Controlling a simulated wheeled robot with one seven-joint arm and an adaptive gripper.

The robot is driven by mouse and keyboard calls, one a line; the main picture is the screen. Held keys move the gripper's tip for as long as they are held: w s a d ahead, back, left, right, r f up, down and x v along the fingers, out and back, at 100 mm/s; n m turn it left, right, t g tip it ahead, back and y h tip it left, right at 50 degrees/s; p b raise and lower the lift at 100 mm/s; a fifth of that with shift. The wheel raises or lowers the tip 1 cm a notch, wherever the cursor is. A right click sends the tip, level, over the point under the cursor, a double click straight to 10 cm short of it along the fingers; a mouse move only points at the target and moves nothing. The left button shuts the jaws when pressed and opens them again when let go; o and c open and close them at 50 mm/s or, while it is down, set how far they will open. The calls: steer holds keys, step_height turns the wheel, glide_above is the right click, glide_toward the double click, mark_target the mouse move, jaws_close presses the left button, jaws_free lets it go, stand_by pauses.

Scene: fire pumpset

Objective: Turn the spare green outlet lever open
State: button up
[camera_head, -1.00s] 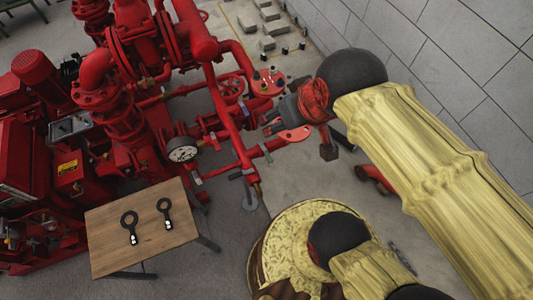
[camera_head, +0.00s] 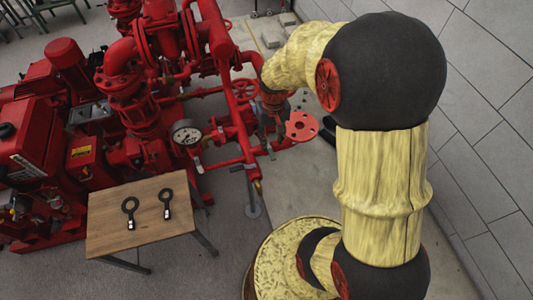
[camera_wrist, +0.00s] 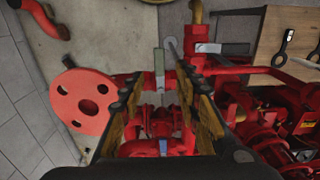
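A grey-green lever (camera_wrist: 159,70) stands upright in the wrist view, over the red pipework and in the gap between my fingers. My gripper (camera_wrist: 160,78) is open, with one finger on each side of the lever; I cannot tell whether either finger touches it. A second, pale grey lever (camera_wrist: 207,48) sits to the right, outside the right finger. In the head view my gripper (camera_head: 268,125) points down at the outlet pipes, beside a red round flange (camera_head: 301,126). The green lever cannot be made out there.
The red flange (camera_wrist: 82,101) lies close left of my fingers in the wrist view. A pressure gauge (camera_head: 186,132) and red pump pipes crowd the left. A wooden table (camera_head: 105,239) holds two dark ring-ended tools. A grey block wall (camera_head: 490,120) stands at the right.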

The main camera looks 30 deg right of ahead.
mark_target(271, 154)
step_height(271, 154, down, 6)
steer(key=shift+f+b, duration=0.25)
steer(key=shift+b, duration=0.65)
steer(key=shift+c, duration=1)
jaws_close()
